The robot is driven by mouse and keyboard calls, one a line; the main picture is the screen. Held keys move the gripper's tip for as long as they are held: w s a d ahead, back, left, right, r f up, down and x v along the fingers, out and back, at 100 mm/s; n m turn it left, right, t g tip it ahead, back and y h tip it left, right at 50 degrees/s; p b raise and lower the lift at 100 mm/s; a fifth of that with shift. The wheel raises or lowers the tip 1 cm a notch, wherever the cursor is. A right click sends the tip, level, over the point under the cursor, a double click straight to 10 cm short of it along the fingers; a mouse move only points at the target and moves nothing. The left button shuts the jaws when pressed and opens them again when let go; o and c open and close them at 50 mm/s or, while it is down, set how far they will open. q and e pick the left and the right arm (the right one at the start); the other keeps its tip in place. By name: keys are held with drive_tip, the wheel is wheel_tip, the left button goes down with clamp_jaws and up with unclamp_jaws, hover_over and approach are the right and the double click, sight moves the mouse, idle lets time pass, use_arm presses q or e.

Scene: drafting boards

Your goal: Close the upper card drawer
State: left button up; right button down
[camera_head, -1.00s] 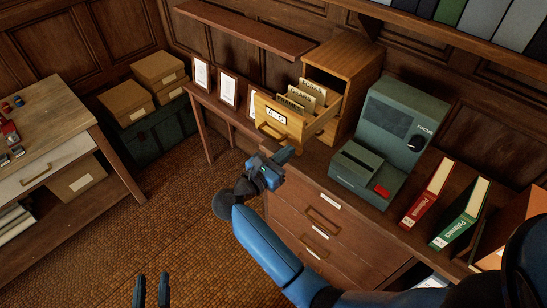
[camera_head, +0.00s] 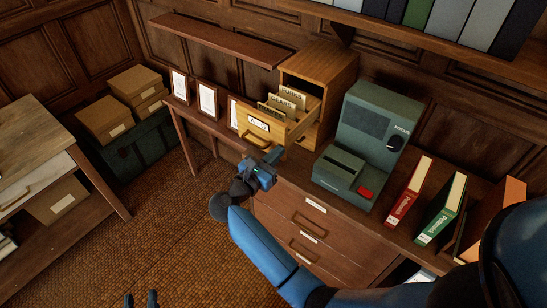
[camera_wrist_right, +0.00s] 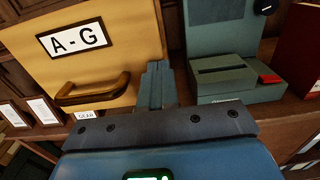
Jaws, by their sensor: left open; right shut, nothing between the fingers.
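The upper card drawer (camera_head: 264,125), labelled A-G, stands partly open from the wooden cabinet (camera_head: 323,72), with tabbed cards (camera_head: 284,103) showing inside. Its front fills the upper left of the right wrist view (camera_wrist_right: 90,55), with its curved handle (camera_wrist_right: 92,92). My right gripper (camera_head: 273,156) is shut and empty, just below the drawer front in the head view. In the wrist view its fingertips (camera_wrist_right: 157,72) are by the front's lower right edge; I cannot tell whether they touch. My left gripper (camera_head: 140,299) is open and empty at the bottom edge, far from the drawer.
A green-grey machine (camera_head: 368,140) stands right of the cabinet, close to my right fingers in the wrist view. Red (camera_head: 409,191) and green (camera_head: 442,209) binders stand farther right. Picture frames (camera_head: 207,101) stand left of the drawer. The floor (camera_head: 170,235) is open.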

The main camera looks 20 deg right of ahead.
drive_tip(key=b+x, duration=0.7)
drive_tip(key=x, duration=1.2)
drive_tip(key=shift+w+d+b, duration=0.15)
drive_tip(key=shift+d+b, duration=0.05)
drive_tip(key=shift+b, duration=0.15)
drive_tip(key=shift+w+d, duration=0.35)
drive_tip(key=shift+d, duration=0.1)
drive_tip(key=shift+r, duration=0.4)
